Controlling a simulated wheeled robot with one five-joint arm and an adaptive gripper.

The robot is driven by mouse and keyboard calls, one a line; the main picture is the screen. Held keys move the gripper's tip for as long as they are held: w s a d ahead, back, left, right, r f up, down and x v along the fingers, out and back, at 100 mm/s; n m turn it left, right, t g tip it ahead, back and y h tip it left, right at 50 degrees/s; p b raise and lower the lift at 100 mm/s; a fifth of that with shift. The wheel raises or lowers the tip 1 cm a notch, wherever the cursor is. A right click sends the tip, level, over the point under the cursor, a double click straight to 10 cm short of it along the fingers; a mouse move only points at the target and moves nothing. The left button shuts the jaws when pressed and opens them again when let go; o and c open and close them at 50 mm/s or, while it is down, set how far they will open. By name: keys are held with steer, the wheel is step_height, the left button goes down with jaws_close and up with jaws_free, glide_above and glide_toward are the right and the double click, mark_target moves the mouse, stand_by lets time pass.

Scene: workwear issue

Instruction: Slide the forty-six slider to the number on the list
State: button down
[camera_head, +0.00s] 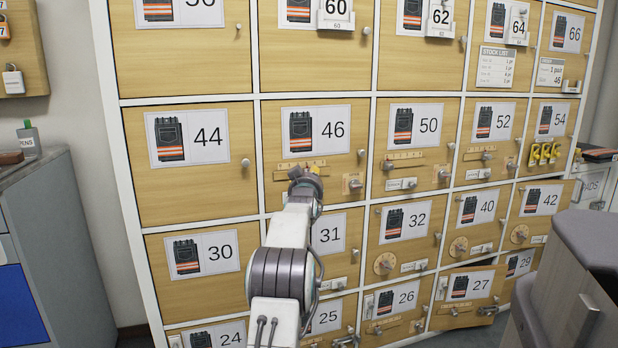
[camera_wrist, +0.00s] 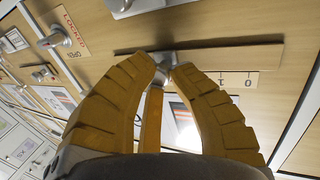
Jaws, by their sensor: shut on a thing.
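The forty-six door (camera_head: 265,130) is shut, with a slider strip under its label. My gripper (camera_head: 305,178) is at that strip and hides part of it in the head view. In the wrist view its yellow fingers (camera_wrist: 166,68) close around the slider's small metal knob (camera_wrist: 163,76). The scale (camera_wrist: 232,80) shows the marks 1 and 0 to the right of the fingers; other marks are hidden. The stock list (camera_head: 497,67) hangs on door 64; its lines are too small to read surely. A smaller card (camera_head: 550,72) on door 66 appears to read "1 pair" and "46".
A lock plate (camera_wrist: 72,35) reading LOCKED sits beside the strip; it also shows in the head view (camera_head: 353,184). Door 27 (camera_head: 468,308) stands slightly ajar. A grey cabinet (camera_head: 50,240) is at the left, and a grey piece of furniture (camera_head: 565,285) is at the right.

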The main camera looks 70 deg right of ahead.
steer(key=shift+r, duration=0.2)
steer(key=shift+s+d+p, duration=0.7)
steer(key=shift+s+d, duration=0.05)
steer(key=shift+s, duration=0.2)
steer(key=shift+r, duration=0.1)
steer(key=c, duration=1.4)
jaws_free()
steer(key=shift+w, duration=0.1)
steer(key=shift+o, duration=1.4)
steer(key=shift+f, duration=0.25)
